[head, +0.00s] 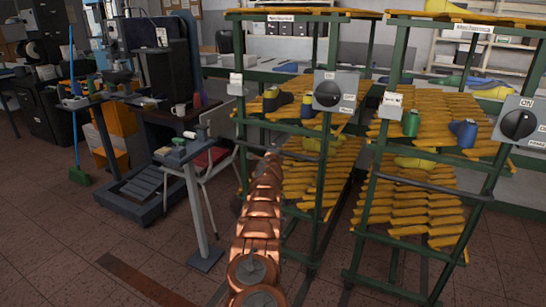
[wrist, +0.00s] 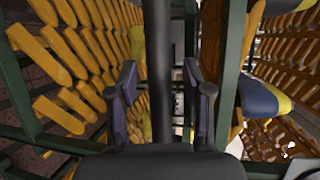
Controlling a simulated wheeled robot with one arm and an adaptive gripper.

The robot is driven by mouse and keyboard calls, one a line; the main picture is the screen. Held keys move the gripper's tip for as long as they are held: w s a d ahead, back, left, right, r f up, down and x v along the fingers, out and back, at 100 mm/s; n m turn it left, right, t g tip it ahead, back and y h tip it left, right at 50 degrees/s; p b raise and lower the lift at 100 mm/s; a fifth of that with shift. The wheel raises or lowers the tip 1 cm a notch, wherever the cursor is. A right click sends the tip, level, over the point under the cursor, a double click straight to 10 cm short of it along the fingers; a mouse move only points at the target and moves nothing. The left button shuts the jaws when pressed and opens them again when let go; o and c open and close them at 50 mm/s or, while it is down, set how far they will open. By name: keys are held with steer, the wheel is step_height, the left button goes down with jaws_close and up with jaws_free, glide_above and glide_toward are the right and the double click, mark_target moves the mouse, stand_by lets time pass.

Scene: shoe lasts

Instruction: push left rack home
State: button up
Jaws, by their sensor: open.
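The left rack (head: 327,150) is a green-framed stand with tiers of yellow pegs, a few shoe lasts and a grey knob box (head: 335,92) on its front post. A dark handle bar (head: 300,158) crosses its near side. My copper-coloured arm reaches to the near end of that bar, and the arm hides most of my gripper in the head view. In the wrist view my gripper (wrist: 161,82) is open, with one finger on each side of a dark bar (wrist: 158,45). I cannot tell whether the fingers touch it.
A similar right rack (head: 440,150) stands beside it, with its own knob box (head: 518,124). Dark floor strips run near the racks. Open tiled floor lies at the lower left.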

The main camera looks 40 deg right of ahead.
steer(key=v, duration=0.6)
stand_by(0.8)
steer(key=shift+s+r, duration=0.1)
stand_by(0.3)
